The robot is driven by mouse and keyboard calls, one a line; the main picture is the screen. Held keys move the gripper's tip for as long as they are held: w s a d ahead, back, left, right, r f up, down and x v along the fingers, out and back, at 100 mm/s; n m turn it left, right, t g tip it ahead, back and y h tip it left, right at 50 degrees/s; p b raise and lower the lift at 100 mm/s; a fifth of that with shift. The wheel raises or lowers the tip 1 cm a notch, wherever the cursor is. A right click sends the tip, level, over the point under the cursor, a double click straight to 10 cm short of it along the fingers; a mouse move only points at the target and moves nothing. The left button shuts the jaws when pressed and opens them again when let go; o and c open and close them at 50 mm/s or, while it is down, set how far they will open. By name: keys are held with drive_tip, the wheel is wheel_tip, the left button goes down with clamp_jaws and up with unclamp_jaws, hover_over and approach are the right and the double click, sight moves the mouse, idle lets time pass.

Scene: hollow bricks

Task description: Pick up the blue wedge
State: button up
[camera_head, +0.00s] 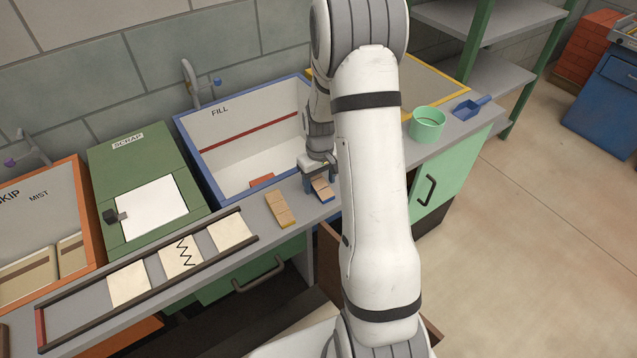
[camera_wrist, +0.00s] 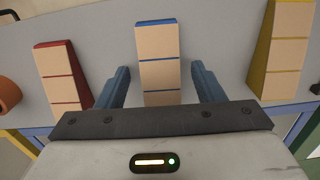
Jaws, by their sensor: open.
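The blue wedge (camera_head: 322,189) lies on the grey counter in front of the FILL basin; it has a tan, sectioned top and blue sides. In the wrist view the blue wedge (camera_wrist: 158,50) sits between my fingers, with a visible gap on each side. My gripper (camera_wrist: 160,84) is open and holds nothing. In the head view my gripper (camera_head: 319,176) is low over the wedge, and my arm hides part of the counter to the right.
A yellow wedge (camera_head: 280,210) lies left of the blue one; it shows at right in the wrist view (camera_wrist: 283,50). A red wedge (camera_wrist: 62,75) is on the other side. The FILL basin (camera_head: 190,140) is behind. A green cup (camera_head: 427,125) and blue scoop (camera_head: 470,107) stand farther right.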

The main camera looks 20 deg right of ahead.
drive_tip(key=shift+c, duration=0.3)
drive_tip(key=c, duration=1.1)
drive_tip(key=shift+o, duration=0.2)
drive_tip(key=shift+r, duration=0.1)
